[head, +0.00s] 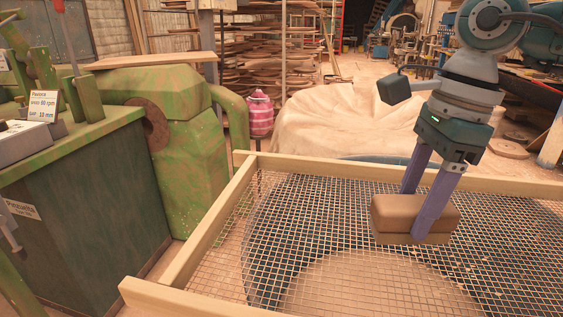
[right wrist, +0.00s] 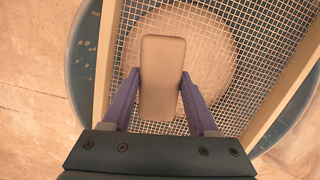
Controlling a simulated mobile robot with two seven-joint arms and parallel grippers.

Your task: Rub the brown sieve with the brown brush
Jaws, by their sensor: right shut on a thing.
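The brown sieve is a pale wooden frame (head: 200,229) with a wire mesh, filling the lower right of the head view. Its frame also shows in the right wrist view (right wrist: 282,85). My right gripper (head: 420,208) is shut on the brown brush (head: 392,212), one purple finger on each long side. The brush is a brown block with a lighter underside, held level over the mesh. It seems to rest on the mesh or just above it; I cannot tell which. In the right wrist view the brush (right wrist: 162,70) lies lengthwise between the fingers. My left gripper is not in view.
A blue round tub (right wrist: 83,62) with pale material inside stands under the sieve. A green machine (head: 190,125) stands close to the sieve's left. A pale draped heap (head: 335,118) and a pink striped object (head: 260,113) are behind. The mesh around the brush is clear.

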